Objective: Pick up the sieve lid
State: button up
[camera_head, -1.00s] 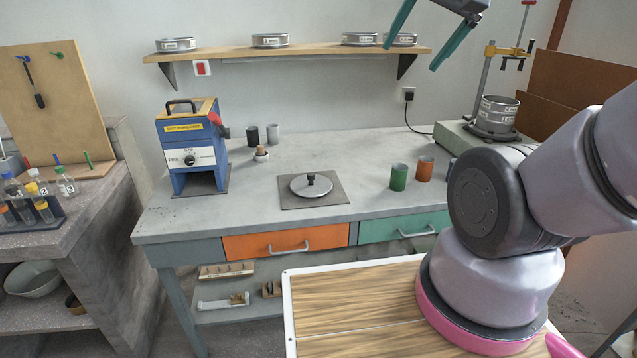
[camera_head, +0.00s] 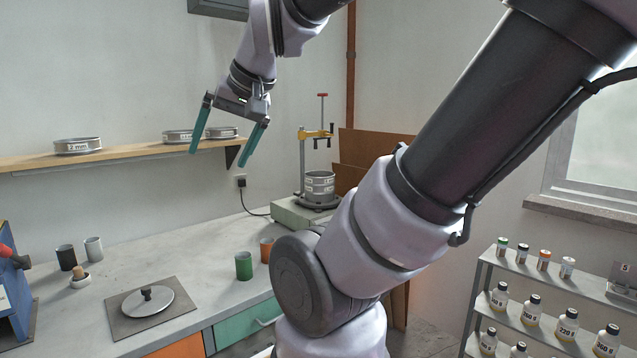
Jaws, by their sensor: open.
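The sieve lid (camera_head: 158,300) is a round silver disc with a dark knob on top. It lies flat on a grey square mat (camera_head: 126,326) on the concrete bench (camera_head: 193,250), at the lower left of the view. My gripper (camera_head: 222,158) is high above the bench, up and to the right of the lid, in front of the wall shelf as seen. Its two teal fingers are spread apart, point downward and hold nothing. The lid is fully in view and apart from the gripper.
A green cup (camera_head: 244,266) and an orange cup (camera_head: 266,250) stand right of the mat. Two small cups and a brush-like item stand behind it at left. A sieve shaker (camera_head: 319,187) stands at the back. Sieves line the wall shelf (camera_head: 110,157).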

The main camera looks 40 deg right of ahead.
aim_at(149, 301)
jog(key=i+j, duration=0.2)
jog(key=j, duration=0.15)
jog(key=i+j, duration=0.15)
jog(key=j, duration=0.15)
jog(key=i+j, duration=0.2)
jog(key=j, duration=0.15)
jog(key=i+j, duration=0.15)
jog(key=j, duration=0.15)
